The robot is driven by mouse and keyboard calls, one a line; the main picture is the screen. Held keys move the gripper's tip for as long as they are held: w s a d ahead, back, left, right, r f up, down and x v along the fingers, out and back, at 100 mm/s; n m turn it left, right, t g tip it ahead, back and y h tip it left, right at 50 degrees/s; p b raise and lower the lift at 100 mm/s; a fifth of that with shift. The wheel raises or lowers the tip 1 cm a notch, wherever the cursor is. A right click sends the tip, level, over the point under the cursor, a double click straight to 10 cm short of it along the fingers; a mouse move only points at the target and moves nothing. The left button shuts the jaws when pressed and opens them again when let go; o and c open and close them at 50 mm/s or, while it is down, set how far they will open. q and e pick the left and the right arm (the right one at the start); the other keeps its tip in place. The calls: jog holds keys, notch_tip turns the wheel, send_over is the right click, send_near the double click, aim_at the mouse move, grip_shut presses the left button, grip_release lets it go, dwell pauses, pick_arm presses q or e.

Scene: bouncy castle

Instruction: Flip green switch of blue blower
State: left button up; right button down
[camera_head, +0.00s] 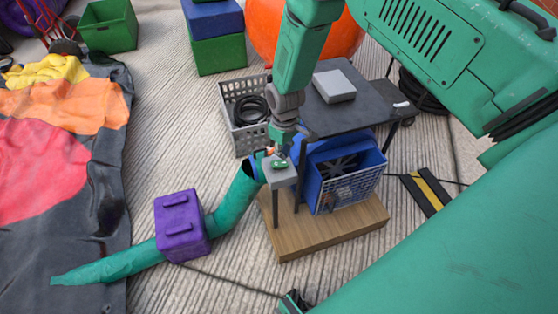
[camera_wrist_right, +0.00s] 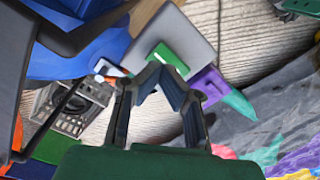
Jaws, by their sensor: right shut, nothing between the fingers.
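The blue blower (camera_head: 313,180) stands on a wooden board under a dark table, with a grille on its front. A small grey box (camera_head: 283,178) at its left corner carries the green switch (camera_head: 279,164). In the right wrist view the green switch (camera_wrist_right: 170,60) sits on the grey box (camera_wrist_right: 190,35), just beyond my fingertips. My right gripper (camera_head: 270,152) is shut and empty, right by the switch; it also shows in the right wrist view (camera_wrist_right: 158,72). I cannot tell whether it touches the switch. My left gripper is not in view.
A teal tube (camera_head: 225,205) runs from the blower past a purple weight (camera_head: 181,226) to the deflated castle (camera_head: 50,170). A grey crate (camera_head: 236,104) with a coiled cable stands behind. The dark table (camera_head: 365,108) overhangs the blower. Bare floor lies in front.

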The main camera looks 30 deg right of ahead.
aim_at(283, 162)
jog(key=shift+r+p, duration=1.65)
jog(key=shift+r, duration=0.6)
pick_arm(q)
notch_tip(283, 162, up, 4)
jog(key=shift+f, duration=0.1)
pick_arm(e)
jog(key=shift+f, duration=0.1)
